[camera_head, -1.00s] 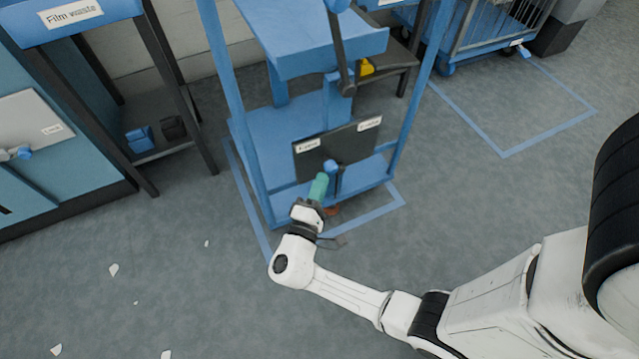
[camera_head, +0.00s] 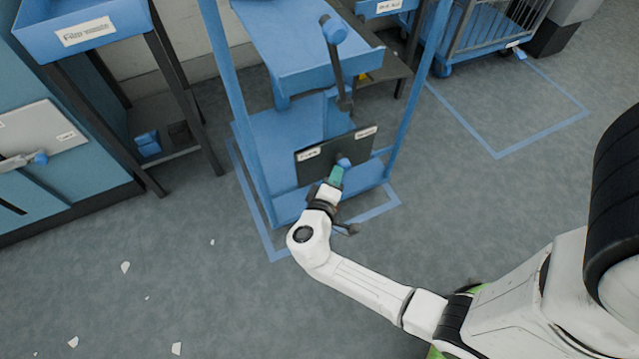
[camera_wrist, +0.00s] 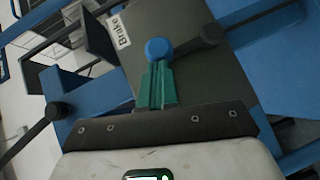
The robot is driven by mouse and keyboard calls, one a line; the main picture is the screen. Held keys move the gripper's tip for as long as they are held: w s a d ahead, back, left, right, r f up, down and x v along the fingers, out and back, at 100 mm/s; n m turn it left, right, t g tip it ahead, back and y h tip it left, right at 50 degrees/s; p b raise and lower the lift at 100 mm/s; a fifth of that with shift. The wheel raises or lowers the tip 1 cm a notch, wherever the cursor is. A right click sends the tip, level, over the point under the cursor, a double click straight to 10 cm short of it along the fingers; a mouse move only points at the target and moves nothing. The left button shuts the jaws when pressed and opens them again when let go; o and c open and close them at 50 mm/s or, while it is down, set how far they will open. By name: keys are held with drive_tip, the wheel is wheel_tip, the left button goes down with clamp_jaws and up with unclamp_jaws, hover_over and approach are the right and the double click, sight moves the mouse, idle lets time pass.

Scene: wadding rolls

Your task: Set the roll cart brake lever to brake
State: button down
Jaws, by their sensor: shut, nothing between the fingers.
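The blue roll cart (camera_head: 268,150) stands in front of me with a dark label plate (camera_head: 318,167) low on it. The brake lever's blue knob (camera_head: 344,163) is in front of the plate, near its middle and somewhat right of centre. In the wrist view the knob (camera_wrist: 158,50) tops a dark lever arm (camera_wrist: 190,44) running right. A white label reading "Brake" (camera_wrist: 118,31) is at upper left there. My gripper (camera_head: 336,176) has its teal fingers (camera_wrist: 155,86) shut and empty. Their tips are right at the knob; whether they touch is unclear.
A second dark lever with a blue knob (camera_head: 333,30) rises above the plate. A film waste bin stand (camera_head: 85,30) is at left, a blue wire cage cart (camera_head: 490,30) at upper right. Floor is open in front, with blue floor lines and scraps.

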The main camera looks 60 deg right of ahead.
drive_tip(key=shift+s+d+r+m+y+p, duration=0.3)
drive_tip(key=shift+s+d+m+y+p, duration=0.15)
drive_tip(key=shift+d+p, duration=0.1)
drive_tip(key=shift+s+d+r+m+y+p, duration=0.3)
drive_tip(key=shift+d+m+y+p, duration=0.1)
drive_tip(key=shift+d+y, duration=0.1)
drive_tip(key=shift+s+d+f+m+t+y+p, duration=0.1)
drive_tip(key=shift+s+d+m+t+y+p, duration=0.15)
drive_tip(key=shift+s+d+y, duration=0.35)
drive_tip(key=shift+s+d+f+m+t+y+p, duration=0.1)
drive_tip(key=shift+s+d+m+t+y+p, duration=0.2)
drive_tip(key=shift+d, duration=0.45)
drive_tip(key=shift+d, duration=0.1)
